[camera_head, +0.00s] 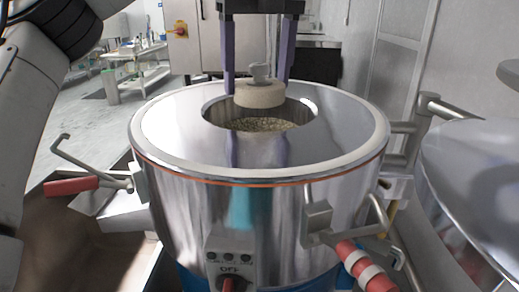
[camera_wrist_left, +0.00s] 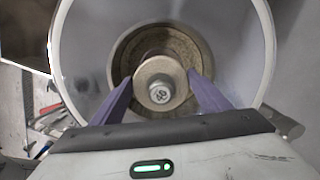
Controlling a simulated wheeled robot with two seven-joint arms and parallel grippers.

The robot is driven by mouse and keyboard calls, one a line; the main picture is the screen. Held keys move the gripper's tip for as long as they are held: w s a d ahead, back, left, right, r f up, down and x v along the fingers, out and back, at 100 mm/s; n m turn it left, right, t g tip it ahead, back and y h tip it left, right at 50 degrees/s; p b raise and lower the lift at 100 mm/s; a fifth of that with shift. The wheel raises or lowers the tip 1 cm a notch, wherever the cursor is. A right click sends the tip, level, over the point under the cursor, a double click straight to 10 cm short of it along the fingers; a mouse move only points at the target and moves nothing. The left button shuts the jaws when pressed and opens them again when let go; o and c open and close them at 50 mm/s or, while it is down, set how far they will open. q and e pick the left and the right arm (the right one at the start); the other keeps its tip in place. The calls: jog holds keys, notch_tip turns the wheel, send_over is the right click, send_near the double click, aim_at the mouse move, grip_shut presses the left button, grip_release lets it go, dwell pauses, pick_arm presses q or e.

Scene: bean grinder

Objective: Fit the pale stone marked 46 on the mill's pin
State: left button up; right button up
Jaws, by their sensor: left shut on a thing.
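The pale round stone (camera_head: 260,96) has a grey knob on top and hangs over the opening of the mill (camera_head: 160,130). My left gripper (camera_head: 258,90) points down from above, its purple fingers shut on the stone from both sides. In the left wrist view the stone (camera_wrist_left: 147,73) sits between the fingertips (camera_wrist_left: 160,85), above the round opening. A mark on the knob (camera_wrist_left: 160,92) is too small to read surely. A rough, speckled surface (camera_head: 262,125) shows inside the opening. The pin is hidden from view. My right gripper is not in view.
The mill's steel drum has a red-handled lever (camera_head: 72,186) at left and a red-and-white handle (camera_head: 365,265) in front. A large shiny metal dish or lid (camera_head: 475,170) stands close at right, with a tan round piece (camera_head: 509,73) at the edge. Worktables (camera_head: 140,60) stand far back.

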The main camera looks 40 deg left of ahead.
aim_at(258, 104)
pick_arm(q)
jog(key=shift+m, duration=0.4)
notch_tip(258, 104, down, 6)
jog(key=shift+w+a+r, duration=0.1)
jog(key=shift+f, duration=2)
jog(key=shift+f, duration=0.15)
jog(key=o, duration=1.5)
jog(key=r, duration=0.4)
jog(key=d+r, duration=0.1)
jog(key=r, duration=0.3)
jog(key=s+r, duration=0.1)
jog(key=r, duration=0.3)
jog(key=shift+d+r, duration=0.1)
jog(key=shift+d, duration=0.05)
